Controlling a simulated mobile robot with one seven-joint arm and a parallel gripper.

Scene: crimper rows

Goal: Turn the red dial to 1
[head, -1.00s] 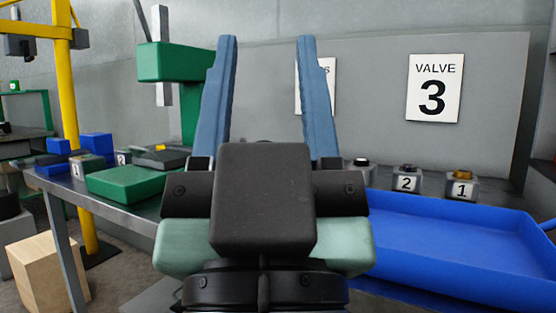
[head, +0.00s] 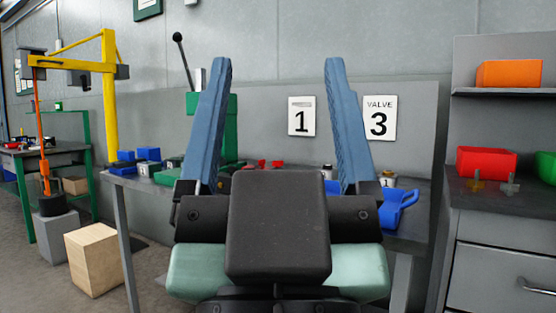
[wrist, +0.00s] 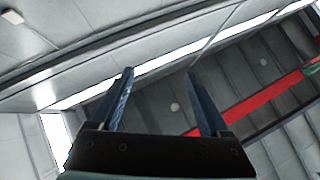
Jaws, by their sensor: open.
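My gripper (head: 278,62) is open and empty. Its two blue fingers point up in front of the bench in the head view. In the wrist view the gripper (wrist: 159,73) is also open, with only ceiling and lights beyond it. Small red parts (head: 277,164) show on the bench between the fingers, low against the grey back panel. They are too small to tell whether one is the red dial, and no dial setting can be read. My gripper body hides part of the bench around them.
Signs read 1 (head: 302,117) and VALVE 3 (head: 379,118). A grey cabinet (head: 500,255) stands right.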

